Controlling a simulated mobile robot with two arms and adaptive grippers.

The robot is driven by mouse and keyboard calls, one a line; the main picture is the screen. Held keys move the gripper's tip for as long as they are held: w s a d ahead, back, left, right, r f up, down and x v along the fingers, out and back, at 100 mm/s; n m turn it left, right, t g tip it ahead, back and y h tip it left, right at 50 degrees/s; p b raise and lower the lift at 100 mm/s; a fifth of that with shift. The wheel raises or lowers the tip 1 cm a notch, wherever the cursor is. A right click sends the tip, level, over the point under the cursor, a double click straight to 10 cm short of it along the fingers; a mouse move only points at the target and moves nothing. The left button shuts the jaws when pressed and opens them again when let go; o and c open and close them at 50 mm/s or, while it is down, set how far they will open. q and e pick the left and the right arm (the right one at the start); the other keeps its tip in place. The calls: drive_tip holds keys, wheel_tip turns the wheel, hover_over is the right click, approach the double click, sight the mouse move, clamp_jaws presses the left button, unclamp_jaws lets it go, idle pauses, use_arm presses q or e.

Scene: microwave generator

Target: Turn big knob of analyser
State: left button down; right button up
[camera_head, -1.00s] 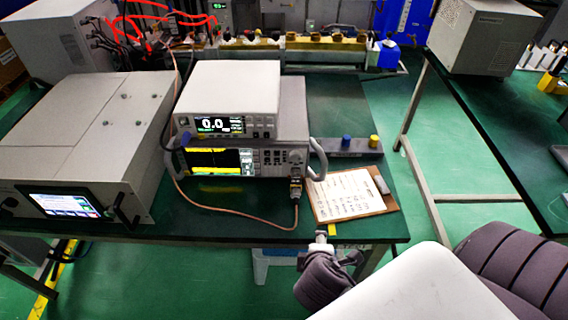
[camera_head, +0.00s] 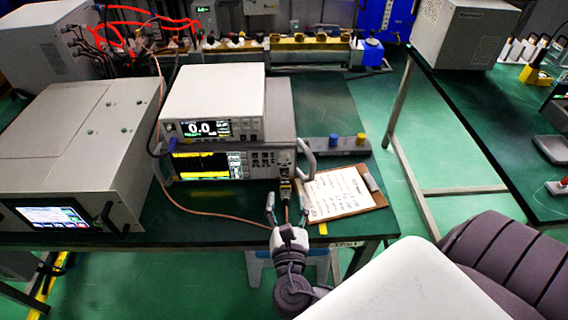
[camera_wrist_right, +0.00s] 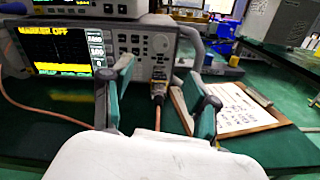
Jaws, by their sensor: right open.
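The analyser (camera_head: 205,165) is the lower instrument of a stack on the green table, with a lit yellow-and-black screen. Its big knob (camera_head: 284,158) is at the right of its front panel. In the right wrist view the knob (camera_wrist_right: 160,43) shows ahead, above and beyond the fingertips. My right gripper (camera_head: 287,203) is open and empty, low in front of the analyser's right end, apart from the knob. In the right wrist view its two fingers (camera_wrist_right: 158,72) stand on either side of a cable connector (camera_wrist_right: 158,88). My left gripper is not in view.
A copper-coloured cable (camera_head: 215,218) loops over the table to the connector below the knob. A handle (camera_head: 307,158) sticks out at the analyser's right side. A clipboard (camera_head: 372,183) lies right of my gripper. A meter (camera_head: 205,130) sits on the analyser.

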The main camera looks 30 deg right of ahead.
sight(285, 160)
drive_tip(key=p+x, duration=0.1)
drive_tip(key=x, duration=1.1)
drive_tip(key=shift+d+p, duration=0.15)
drive_tip(key=shift+p, duration=0.15)
clamp_jaws()
drive_tip(key=m+b, duration=0.1)
drive_tip(key=m, duration=0.1)
drive_tip(key=m+b, duration=0.2)
drive_tip(key=m, duration=0.1)
drive_tip(key=shift+f+m, duration=0.2)
drive_tip(key=shift+m, duration=0.1)
drive_tip(key=m+b, duration=0.3)
drive_tip(key=m, duration=0.1)
drive_tip(key=shift+r+m+b, duration=0.1)
drive_tip(key=shift+m+b, duration=0.6)
drive_tip(key=shift+m, duration=0.4)
